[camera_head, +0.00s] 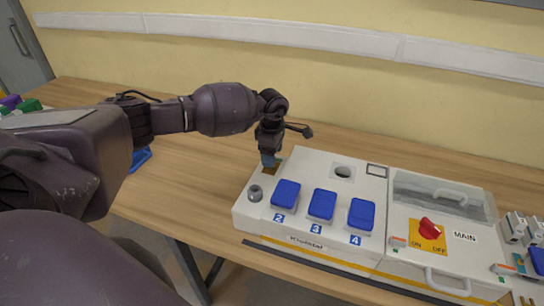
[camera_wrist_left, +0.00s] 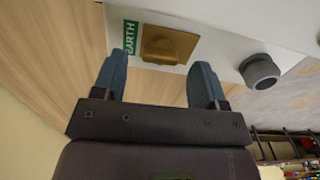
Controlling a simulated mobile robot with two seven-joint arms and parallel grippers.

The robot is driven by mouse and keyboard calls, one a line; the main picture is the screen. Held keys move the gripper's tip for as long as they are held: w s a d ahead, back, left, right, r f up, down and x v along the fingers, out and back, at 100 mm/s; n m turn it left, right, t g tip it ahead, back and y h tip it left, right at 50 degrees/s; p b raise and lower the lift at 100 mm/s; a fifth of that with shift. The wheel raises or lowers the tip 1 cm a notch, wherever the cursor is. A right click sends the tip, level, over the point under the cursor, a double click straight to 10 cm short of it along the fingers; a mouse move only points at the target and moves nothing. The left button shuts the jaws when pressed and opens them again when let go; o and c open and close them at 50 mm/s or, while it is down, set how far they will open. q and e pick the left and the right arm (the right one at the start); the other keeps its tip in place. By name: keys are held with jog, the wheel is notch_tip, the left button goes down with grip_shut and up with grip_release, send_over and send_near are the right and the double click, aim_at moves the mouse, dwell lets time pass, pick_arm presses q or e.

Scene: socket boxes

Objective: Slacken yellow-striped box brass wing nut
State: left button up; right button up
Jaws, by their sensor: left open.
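The yellow-striped box (camera_head: 300,237) is a white socket box with a yellow stripe low on its front. It has several blue covers, three of them numbered 2, 3 and 4. The brass wing nut (camera_wrist_left: 160,46) sits on a brass plate beside a green EARTH label (camera_wrist_left: 130,38) in the left wrist view. My left gripper (camera_wrist_left: 162,72) is open, its two blue-grey fingers apart and empty, with the brass part just beyond their tips. In the head view my left gripper (camera_head: 268,159) is over the box's back left corner and largely hides the brass plate. My right gripper is not in view.
A red MAIN switch (camera_head: 430,228) and clear cover are to the right. Wooden bench (camera_head: 180,190) is clear to the left, with a blue item (camera_head: 140,158) behind.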

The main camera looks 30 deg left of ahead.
pick_arm(q)
jog(key=shift+f, duration=0.8)
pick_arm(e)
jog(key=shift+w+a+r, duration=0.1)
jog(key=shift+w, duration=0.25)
